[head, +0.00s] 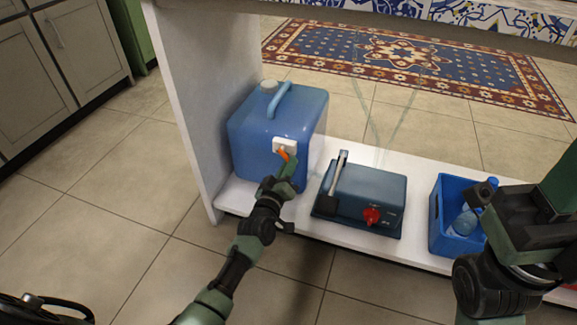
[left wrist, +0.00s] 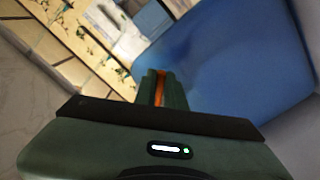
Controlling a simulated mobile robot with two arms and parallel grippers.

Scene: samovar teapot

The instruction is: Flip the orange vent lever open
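A blue jug (head: 255,135) with a light blue top handle and a pale cap stands on the white shelf. A white plate (head: 291,144) on its front carries the orange vent lever (head: 283,154), which points down and right. My left gripper (head: 289,167) is at the lever. In the left wrist view, a strip of the orange lever (left wrist: 160,88) shows between the green fingers of my left gripper (left wrist: 161,86), which look closed on it. The blue jug (left wrist: 215,55) fills the background there. My right gripper (head: 483,194) is at the right; its finger opening is unclear.
A dark blue box (head: 367,190) with a red knob and a raised metal lever stands right of the jug. A blue crate (head: 437,215) with a bottle (head: 464,222) is farther right. A white side panel (head: 205,110) rises left of the jug. Tiled floor lies in front.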

